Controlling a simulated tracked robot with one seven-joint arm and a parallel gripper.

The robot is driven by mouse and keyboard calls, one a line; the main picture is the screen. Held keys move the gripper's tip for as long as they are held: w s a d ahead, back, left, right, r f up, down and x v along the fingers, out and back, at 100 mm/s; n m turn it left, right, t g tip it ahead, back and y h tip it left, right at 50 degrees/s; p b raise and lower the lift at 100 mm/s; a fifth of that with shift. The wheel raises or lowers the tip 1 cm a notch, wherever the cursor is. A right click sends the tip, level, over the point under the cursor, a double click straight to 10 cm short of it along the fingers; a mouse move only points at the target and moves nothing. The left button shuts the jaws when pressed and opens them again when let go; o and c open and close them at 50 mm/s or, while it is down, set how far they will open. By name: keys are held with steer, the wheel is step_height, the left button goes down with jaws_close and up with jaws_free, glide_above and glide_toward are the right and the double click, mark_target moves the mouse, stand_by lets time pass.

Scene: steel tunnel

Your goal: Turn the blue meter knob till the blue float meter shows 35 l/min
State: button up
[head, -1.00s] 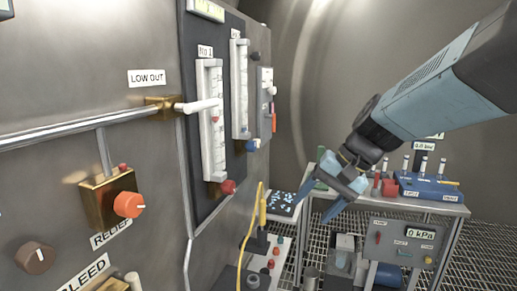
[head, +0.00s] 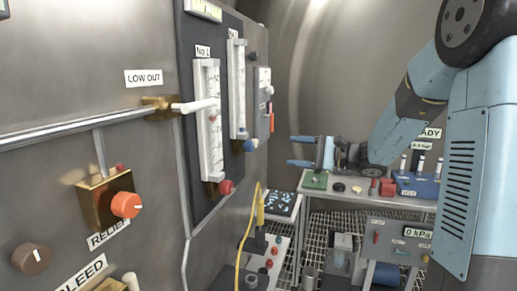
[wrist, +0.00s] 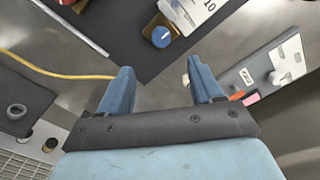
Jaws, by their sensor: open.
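The blue meter knob (head: 250,145) sits at the foot of the second float meter (head: 238,90) on the dark panel of the left wall. In the wrist view the blue knob (wrist: 161,37) has a white mark and sits on a brass block, beyond my fingertips. Only the low end of its scale, near 10, shows there, so I cannot read the float. My gripper (head: 296,151) is open and empty, pointing left toward the wall, to the right of the knob. In the wrist view its two blue fingers (wrist: 162,80) are apart, with nothing between them.
The first float meter (head: 209,120) has a red knob (head: 226,187) below it. A small grey panel (head: 264,100) is mounted right of the blue meter. A yellow cable (head: 248,220) hangs below. A bench (head: 440,206) with equipment stands at the back right.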

mark_target(252, 147)
steer(key=x, duration=1.3)
steer(key=shift+a, duration=0.25)
steer(key=shift+c, duration=0.5)
